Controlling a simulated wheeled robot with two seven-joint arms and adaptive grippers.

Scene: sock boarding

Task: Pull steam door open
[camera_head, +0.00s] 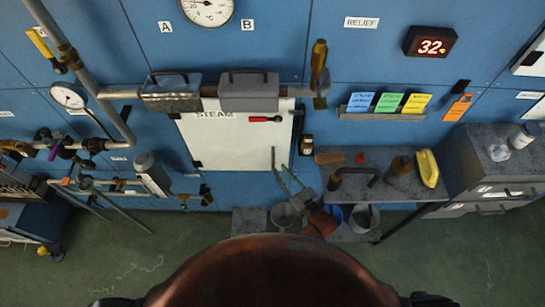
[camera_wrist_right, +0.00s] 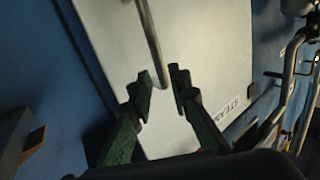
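The steam door (camera_head: 220,150) is a white panel labelled STEAM, in the middle of the blue wall in the head view. It looks closed, lying flat with the wall. A thin grey bar handle (camera_head: 273,158) stands near its right edge; the bar also shows in the right wrist view (camera_wrist_right: 151,40). A small red-handled lever (camera_head: 265,119) is on the door's upper right. My right gripper (camera_head: 281,169) is open at the handle's lower end. In the wrist view, its green fingers (camera_wrist_right: 163,80) lie on either side of the bar's end, apart from it. My left gripper is out of view.
Grey pipes with insulated sections (camera_head: 248,92) cross above the door. Right of it stands a shelf (camera_head: 345,190) with a yellow container (camera_head: 428,168) and tools; buckets (camera_head: 284,215) sit below. A grey cylinder (camera_head: 152,174) and valves are at left. Green floor is open in front.

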